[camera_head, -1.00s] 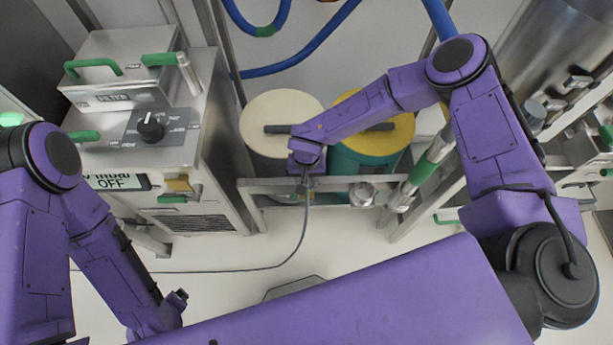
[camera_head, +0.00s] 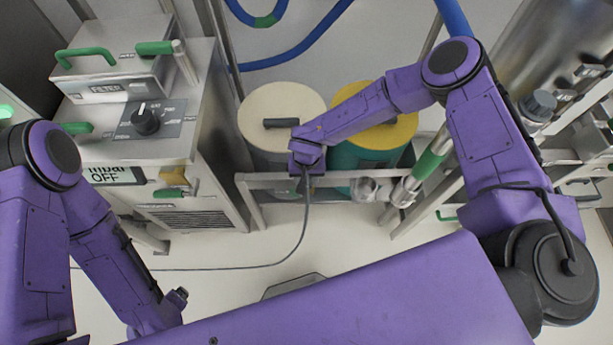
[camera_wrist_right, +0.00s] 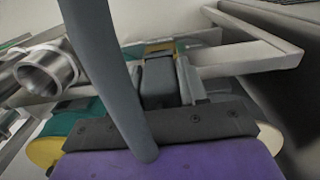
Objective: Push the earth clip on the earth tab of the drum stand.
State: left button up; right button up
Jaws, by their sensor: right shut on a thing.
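My right gripper (camera_head: 306,168) is at the front rail of the drum stand (camera_head: 340,181), in front of the cream-lidded drum (camera_head: 262,108). In the right wrist view the gripper (camera_wrist_right: 160,100) is shut on the dark grey earth clip (camera_wrist_right: 157,82). The clip's grey cable (camera_wrist_right: 100,60) crosses in front of the camera. A yellow and green patch, apparently the earth tab (camera_wrist_right: 160,47), shows just beyond the clip at the stand's frame (camera_wrist_right: 245,55). Whether clip and tab touch is hidden. My left gripper (camera_head: 178,298) is low at the left, away from the stand; its jaws are unclear.
A yellow-lidded drum (camera_head: 392,132) stands beside the cream one. A metal pipe end (camera_head: 365,189) sticks out at the stand's right front. A steel cabinet (camera_head: 150,150) with a knob stands left.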

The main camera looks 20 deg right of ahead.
jog(key=shift+f, duration=0.2)
jog(key=shift+f+b, duration=0.35)
jog(key=shift+f, duration=0.1)
jog(key=shift+f, duration=0.15)
dwell(0.4)
jog(key=shift+f+b, duration=0.35)
jog(key=shift+s, duration=0.1)
dwell(0.3)
jog(key=o, duration=1.3)
jog(key=shift+o, duration=0.2)
